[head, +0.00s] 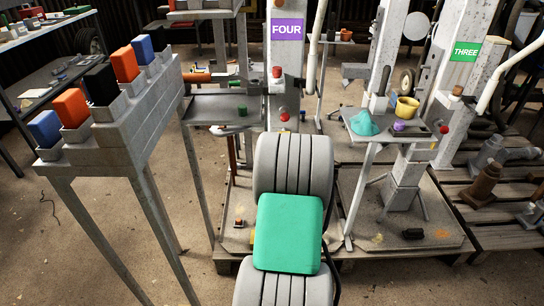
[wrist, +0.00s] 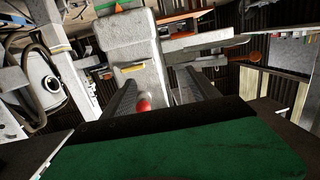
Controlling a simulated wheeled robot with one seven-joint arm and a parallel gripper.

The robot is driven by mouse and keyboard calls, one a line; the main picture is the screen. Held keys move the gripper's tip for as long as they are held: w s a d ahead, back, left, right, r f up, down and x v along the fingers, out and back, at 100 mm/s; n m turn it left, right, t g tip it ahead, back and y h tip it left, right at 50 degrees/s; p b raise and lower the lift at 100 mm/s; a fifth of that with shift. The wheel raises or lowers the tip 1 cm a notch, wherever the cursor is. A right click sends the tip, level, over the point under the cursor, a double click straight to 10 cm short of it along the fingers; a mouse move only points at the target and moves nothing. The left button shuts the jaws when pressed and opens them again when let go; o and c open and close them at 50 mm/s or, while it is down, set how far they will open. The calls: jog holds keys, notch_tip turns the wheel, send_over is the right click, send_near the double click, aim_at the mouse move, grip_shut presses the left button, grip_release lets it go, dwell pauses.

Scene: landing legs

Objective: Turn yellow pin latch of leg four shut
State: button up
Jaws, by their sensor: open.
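Leg four is a grey post (head: 284,65) with a purple sign (head: 287,29) reading FOUR. Red knobs show on it, one low on the post (head: 284,116). A small yellowish spot lies just below that knob; I cannot tell whether it is the yellow pin latch. In the wrist view, my gripper (wrist: 158,75) is open, its two dark fingers spread before a pale grey part (wrist: 135,45). A red ball-shaped knob (wrist: 144,105) shows between the fingers, near the left one. My arm hides the gripper in the head view.
A grey stepped rack (head: 135,110) with orange, blue and black blocks stands at the left. A small table (head: 385,135) right of leg four holds a yellow cup (head: 406,108) and a teal heap (head: 365,123). Leg three, with a green sign (head: 465,51), stands farther right.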

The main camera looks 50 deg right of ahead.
jog(key=s+d+f+m+h, duration=0.1)
jog(key=s+d+f+h, duration=0.1)
jog(key=s+d, duration=0.15)
jog(key=b+x, duration=0.1)
jog(key=x, duration=0.7)
jog(key=shift+w+r, duration=0.15)
jog(key=shift+w, duration=0.05)
jog(key=shift+d, duration=0.1)
jog(key=shift+c, duration=0.2)
jog(key=c, duration=1.3)
